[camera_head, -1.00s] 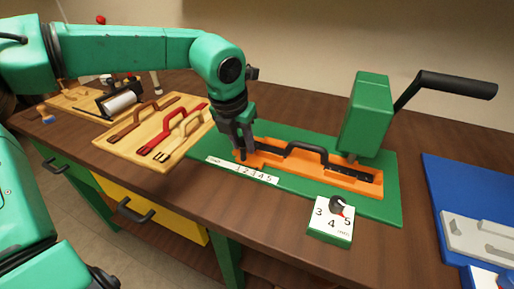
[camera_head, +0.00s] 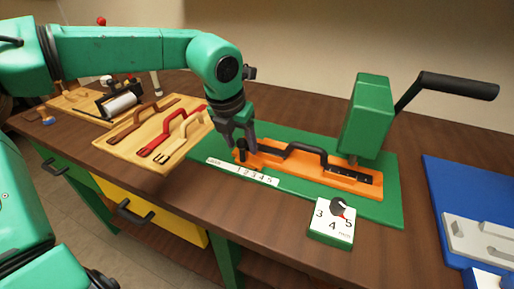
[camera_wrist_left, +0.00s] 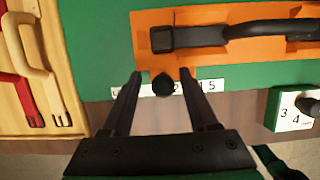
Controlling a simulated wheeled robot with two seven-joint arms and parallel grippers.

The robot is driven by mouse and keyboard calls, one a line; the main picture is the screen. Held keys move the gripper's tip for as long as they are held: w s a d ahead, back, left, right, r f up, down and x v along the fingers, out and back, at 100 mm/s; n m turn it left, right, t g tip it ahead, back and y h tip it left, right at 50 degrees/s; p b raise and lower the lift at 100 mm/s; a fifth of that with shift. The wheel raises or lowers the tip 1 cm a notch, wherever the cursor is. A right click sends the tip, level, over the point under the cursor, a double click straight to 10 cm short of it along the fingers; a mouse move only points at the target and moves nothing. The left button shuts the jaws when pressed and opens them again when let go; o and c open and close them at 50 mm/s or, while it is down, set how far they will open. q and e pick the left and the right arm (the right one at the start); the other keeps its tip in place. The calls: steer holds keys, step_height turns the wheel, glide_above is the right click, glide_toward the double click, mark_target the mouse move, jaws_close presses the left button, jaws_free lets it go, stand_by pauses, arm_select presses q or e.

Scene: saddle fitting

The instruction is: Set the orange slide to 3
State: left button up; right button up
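The orange slide (camera_head: 350,183) lies on a green base plate (camera_head: 300,199), with a black handle (camera_head: 305,149) on top and an upright black knob (camera_head: 241,147) at its left end. A white strip (camera_head: 245,172) numbered 1 to 5 runs along its near side. I cannot tell which number the slide stands at. My left gripper (camera_head: 238,146) is at the knob. In the left wrist view its two fingers (camera_wrist_left: 160,74) are spread, one on each side of the knob (camera_wrist_left: 163,85), with gaps between. My right gripper is not in view.
A green press (camera_head: 367,118) with a black lever stands over the slide's right part. A white-topped dial box (camera_head: 332,222) stands in front. A wooden board (camera_head: 118,153) with brown, red and cream handles lies left; a blue tray (camera_head: 440,185) lies right.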

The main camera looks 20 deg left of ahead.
arm_select(q)
steer(key=shift+p+v, duration=1.45)
steer(key=shift+v, duration=1.55)
steer(key=shift+f, duration=0.1)
